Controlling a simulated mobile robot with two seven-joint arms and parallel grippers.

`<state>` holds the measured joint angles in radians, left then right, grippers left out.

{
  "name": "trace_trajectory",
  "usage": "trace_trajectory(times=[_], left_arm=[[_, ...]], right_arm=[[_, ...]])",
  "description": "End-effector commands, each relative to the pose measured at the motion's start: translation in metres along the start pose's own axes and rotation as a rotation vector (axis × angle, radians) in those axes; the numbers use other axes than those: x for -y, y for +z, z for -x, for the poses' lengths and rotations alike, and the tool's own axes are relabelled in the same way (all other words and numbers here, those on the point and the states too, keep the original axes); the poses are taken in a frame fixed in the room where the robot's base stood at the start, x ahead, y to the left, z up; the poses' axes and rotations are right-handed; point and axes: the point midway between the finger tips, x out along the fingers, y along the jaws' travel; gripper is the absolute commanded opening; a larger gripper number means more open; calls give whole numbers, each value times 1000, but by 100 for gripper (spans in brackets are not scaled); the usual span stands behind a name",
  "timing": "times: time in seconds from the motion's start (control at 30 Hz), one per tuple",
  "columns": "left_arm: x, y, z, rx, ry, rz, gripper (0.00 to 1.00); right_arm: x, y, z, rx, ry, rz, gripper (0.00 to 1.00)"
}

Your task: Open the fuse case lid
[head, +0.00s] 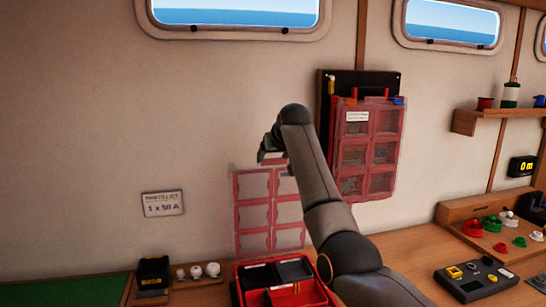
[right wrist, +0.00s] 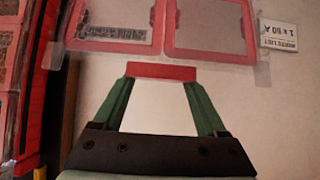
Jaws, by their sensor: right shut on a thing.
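The fuse case (head: 386,136) hangs on a dark backing board on the wall, right of my right arm, its red compartments facing out. Its red side shows at the left of the right wrist view (right wrist: 41,75). A clear, red-framed panel (head: 254,213), which looks like the lid, stands left of the case, swung out. In the right wrist view the panel (right wrist: 168,50) lies just beyond the fingertips. My right gripper (head: 272,157), green-fingered, is shut on a red bar (right wrist: 162,72) at the panel's edge. My arm hides any join between panel and case. My left gripper is not in view.
A red tray (head: 245,297) stands on the counter below the panel.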

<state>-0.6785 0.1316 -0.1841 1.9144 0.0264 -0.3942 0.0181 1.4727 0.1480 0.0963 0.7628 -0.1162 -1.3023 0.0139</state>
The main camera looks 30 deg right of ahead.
Motion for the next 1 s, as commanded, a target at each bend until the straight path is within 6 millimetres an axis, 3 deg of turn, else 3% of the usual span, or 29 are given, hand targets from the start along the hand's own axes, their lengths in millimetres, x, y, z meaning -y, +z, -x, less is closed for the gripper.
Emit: trace_trajectory(times=[0.07,0.1,0.3,0.77,1.0], left_arm=[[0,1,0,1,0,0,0],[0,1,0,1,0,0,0],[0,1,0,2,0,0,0],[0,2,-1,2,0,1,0],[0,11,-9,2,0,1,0]], right_arm=[[1,11,-7,31,-1,2,0],[1,11,-7,30,-1,2,77],[1,11,-7,30,-1,2,99],[-2,11,-6,30,4,-2,100],[-1,10,14,20,3,-1,100]])
